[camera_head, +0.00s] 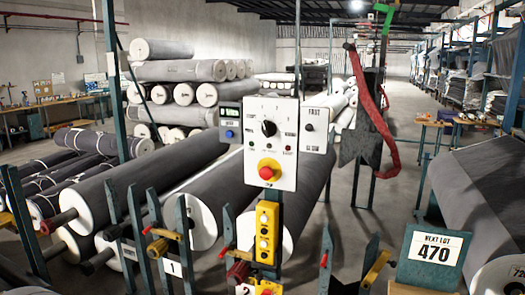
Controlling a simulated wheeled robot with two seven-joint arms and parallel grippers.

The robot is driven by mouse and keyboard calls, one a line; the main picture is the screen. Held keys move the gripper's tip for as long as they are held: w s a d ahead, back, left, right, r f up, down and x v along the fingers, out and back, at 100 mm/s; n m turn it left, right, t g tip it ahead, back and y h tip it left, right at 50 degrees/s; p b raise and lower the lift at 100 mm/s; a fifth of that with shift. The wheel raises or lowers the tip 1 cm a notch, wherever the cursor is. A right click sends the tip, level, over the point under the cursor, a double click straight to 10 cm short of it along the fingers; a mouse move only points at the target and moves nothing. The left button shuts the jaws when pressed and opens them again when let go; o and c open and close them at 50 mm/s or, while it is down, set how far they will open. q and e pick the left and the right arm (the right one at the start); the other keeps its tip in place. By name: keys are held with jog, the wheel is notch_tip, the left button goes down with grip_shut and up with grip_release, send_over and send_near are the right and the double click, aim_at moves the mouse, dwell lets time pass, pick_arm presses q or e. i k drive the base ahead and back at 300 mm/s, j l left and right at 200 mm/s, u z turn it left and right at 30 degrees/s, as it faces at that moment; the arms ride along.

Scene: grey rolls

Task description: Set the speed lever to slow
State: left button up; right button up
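A white control panel (271,158) stands on a post in the middle of the view. It bears a black round knob (269,128), small buttons and a red mushroom button (268,169) on a yellow base. A side plate (314,130) at its right edge reads FAST near the top, with smaller marking lower down. The speed lever is too small for me to make out clearly, so I cannot tell its position. Neither of my grippers shows in this view.
A yellow button box (267,232) hangs below the panel. Teal posts (174,245) stand in front, with large grey rolls (105,195) behind. A NEXT LOT 470 sign (436,247) stands at the lower right. A red strap (372,110) hangs right of the panel.

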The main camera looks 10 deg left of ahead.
aim_at(310, 127)
jog(key=l+u, duration=0.1)
jog(key=u, duration=0.15)
jog(key=i+l+u, duration=0.15)
jog(key=i+l, duration=0.9)
jog(key=i, duration=0.15)
